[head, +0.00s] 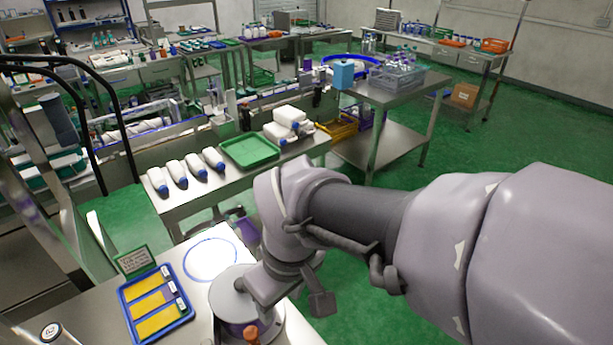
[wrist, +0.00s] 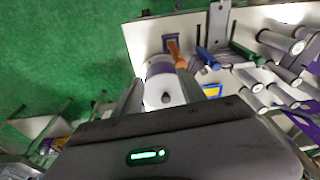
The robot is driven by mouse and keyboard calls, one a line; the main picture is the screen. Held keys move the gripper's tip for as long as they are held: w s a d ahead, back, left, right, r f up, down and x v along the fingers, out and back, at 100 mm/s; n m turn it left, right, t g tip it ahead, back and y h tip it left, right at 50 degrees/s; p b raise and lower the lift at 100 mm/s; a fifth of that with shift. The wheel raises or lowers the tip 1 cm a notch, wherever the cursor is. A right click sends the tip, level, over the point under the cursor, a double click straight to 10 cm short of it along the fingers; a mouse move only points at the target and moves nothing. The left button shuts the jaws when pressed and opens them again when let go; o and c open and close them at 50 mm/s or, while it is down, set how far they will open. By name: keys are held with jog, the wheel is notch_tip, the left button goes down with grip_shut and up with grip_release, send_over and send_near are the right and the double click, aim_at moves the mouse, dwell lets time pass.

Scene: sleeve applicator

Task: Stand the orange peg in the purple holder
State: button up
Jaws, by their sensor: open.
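The orange peg (wrist: 174,50) shows in the wrist view just beyond the tip of my right-hand finger. Its far end overlaps the square purple holder (wrist: 171,42), but how deep it sits in the holder is hard to tell. In the head view an orange peg top (head: 250,335) shows at the bottom edge, beside the round grey-topped drum. The holder is not clear there. My gripper (wrist: 159,78) is open, its fingers spread in front of the drum. I cannot tell whether the right-hand finger touches the peg. The fingers are hidden in the head view.
The pale, purple-banded drum (head: 232,292) stands close under my gripper. A blue tray with yellow strips (head: 156,308) and a blue ring (head: 210,258) are on the same table. In the wrist view, blue (wrist: 207,60) and green (wrist: 243,52) pieces and several grey cylinders crowd the right.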

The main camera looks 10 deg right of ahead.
jog(key=s+d+r+m+t, duration=0.4)
jog(key=s+d+r+m, duration=0.1)
jog(key=d+m, duration=0.5)
jog(key=shift+s+r+m+y, duration=0.15)
jog(key=shift+s+m+y, duration=0.15)
jog(key=shift+s+m, duration=0.6)
notch_tip(320, 180, down, 3)
jog(key=b, duration=0.2)
jog(key=shift+r+b, duration=0.2)
jog(key=shift+b, duration=0.1)
